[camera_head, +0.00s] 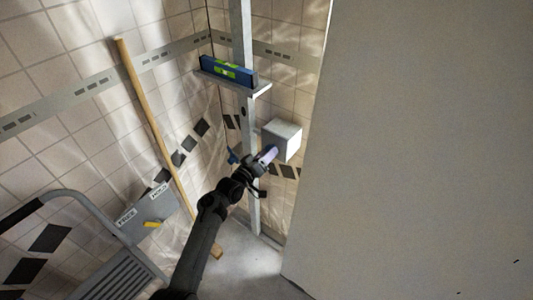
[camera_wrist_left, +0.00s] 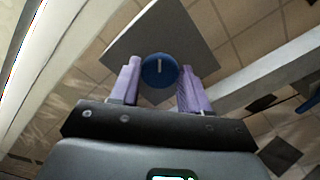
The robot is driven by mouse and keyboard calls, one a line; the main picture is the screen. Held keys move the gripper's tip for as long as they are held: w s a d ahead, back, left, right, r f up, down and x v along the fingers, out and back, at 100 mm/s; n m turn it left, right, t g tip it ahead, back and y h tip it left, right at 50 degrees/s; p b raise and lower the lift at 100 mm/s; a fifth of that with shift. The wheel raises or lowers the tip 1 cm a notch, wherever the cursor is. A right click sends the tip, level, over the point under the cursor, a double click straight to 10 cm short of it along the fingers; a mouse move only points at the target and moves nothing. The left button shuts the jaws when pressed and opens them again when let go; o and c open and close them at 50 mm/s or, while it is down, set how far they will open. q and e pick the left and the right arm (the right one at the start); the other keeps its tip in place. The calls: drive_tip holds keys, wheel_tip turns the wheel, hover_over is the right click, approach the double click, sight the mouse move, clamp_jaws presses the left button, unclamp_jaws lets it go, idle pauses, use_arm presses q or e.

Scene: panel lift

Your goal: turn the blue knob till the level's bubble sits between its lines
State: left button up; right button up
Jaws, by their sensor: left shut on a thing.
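The blue knob (camera_wrist_left: 160,70) is round with a pale mark. It sits on the face of a grey-white box (camera_head: 285,138), which also shows in the left wrist view (camera_wrist_left: 190,38). My left gripper (camera_head: 268,154) is shut on the knob, with one lavender finger on each side of it. The blue level (camera_head: 228,71) with yellow-green vials lies on a metal bracket (camera_head: 250,92) on the upright post. Its bubble and lines are too small to make out. My right gripper is not in view.
A large grey panel (camera_head: 420,140) fills the right side. A wooden stick (camera_head: 150,120) leans on the tiled wall. At lower left are a step ladder (camera_head: 118,275) and a grey box (camera_head: 145,212) labelled FREE and HOLD with a yellow lever. A blue handle (camera_head: 233,156) is beside the post.

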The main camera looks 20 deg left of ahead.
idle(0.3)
use_arm(q)
drive_tip(key=o, duration=1)
drive_tip(key=shift+s, duration=0.1)
drive_tip(key=p+v, duration=0.3)
drive_tip(key=v, duration=0.7)
drive_tip(key=shift+s+a, duration=0.1)
drive_tip(key=shift+s, duration=0.2)
